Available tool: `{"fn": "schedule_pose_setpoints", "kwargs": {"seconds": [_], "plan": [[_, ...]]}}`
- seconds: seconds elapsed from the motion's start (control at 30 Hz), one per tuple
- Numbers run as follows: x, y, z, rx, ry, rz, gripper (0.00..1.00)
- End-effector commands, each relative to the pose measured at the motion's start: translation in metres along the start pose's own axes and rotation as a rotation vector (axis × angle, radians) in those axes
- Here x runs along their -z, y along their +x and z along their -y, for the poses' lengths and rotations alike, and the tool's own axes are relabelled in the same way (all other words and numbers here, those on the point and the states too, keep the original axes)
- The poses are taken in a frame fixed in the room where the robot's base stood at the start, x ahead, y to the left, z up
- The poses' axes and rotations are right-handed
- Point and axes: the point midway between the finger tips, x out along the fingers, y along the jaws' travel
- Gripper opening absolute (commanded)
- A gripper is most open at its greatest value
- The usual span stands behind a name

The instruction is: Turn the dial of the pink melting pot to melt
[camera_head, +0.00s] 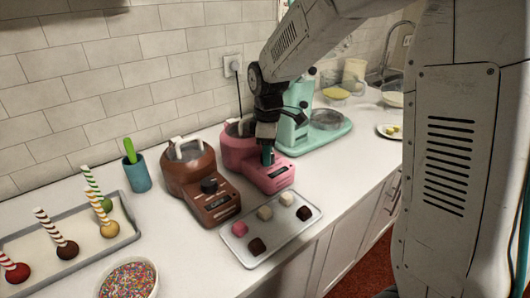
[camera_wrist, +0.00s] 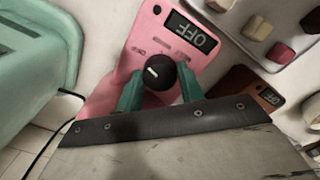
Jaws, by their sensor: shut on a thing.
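The pink melting pot (camera_head: 240,150) stands on the counter against the tiled wall, its sloped front panel facing the room. In the wrist view its pink panel (camera_wrist: 140,45) shows a display (camera_wrist: 192,33) reading OFF, upside down. Its round black dial (camera_wrist: 157,72) has a short white mark; the small printed labels near it are too small to read. My gripper (camera_head: 267,157) comes down from above onto the panel. In the wrist view its teal fingers (camera_wrist: 159,82) are on either side of the dial, shut on it. In the head view the gripper hides the dial.
A brown melting pot (camera_head: 188,172) stands close on the left. A tray of sweets (camera_head: 270,246) lies just in front. A mint-green machine (camera_head: 318,137) stands close on the right. A teal cup (camera_head: 137,174) and a sprinkle bowl (camera_head: 128,282) are further left.

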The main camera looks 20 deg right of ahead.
Motion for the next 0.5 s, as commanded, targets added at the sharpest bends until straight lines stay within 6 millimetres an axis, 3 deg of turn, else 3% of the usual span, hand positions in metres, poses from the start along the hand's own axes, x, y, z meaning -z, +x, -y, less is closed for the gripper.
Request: {"fn": "schedule_pose_setpoints", "kwargs": {"seconds": [0.5], "plan": [[0.0006, -0.0009, -0.0012, -0.004, 0.334, -0.002, 0.15]]}}
